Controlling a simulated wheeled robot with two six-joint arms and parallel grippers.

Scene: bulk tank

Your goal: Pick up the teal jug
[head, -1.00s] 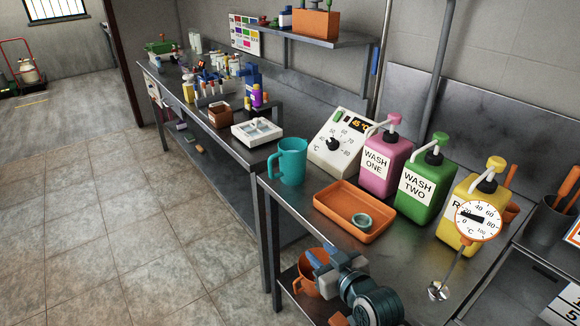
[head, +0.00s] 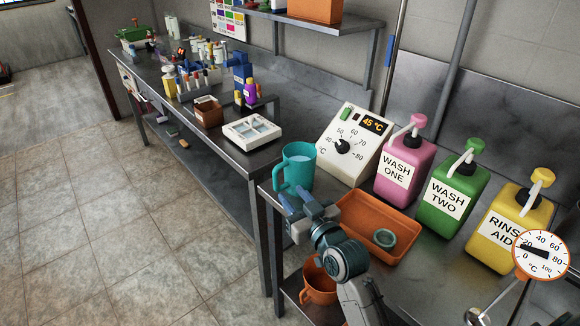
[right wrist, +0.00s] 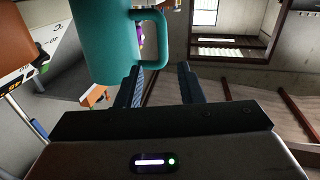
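The teal jug (head: 299,166) stands upright at the left corner of the near steel table. Its handle is on the left, toward the front. My right gripper (head: 303,208) is just in front of and below the jug. In the right wrist view the jug (right wrist: 100,45) fills the top left. There its handle (right wrist: 163,40) shows above and between the fingertips of my right gripper (right wrist: 160,72). The fingers are apart, with nothing held between them. I cannot tell if they touch the jug. My left gripper is out of view.
An orange tray (head: 347,215) with a small round dish (head: 384,238) lies close to the right of my gripper. Pink (head: 403,172), green (head: 453,197) and yellow (head: 508,230) pump bottles line the table. An orange jug (head: 320,283) sits below.

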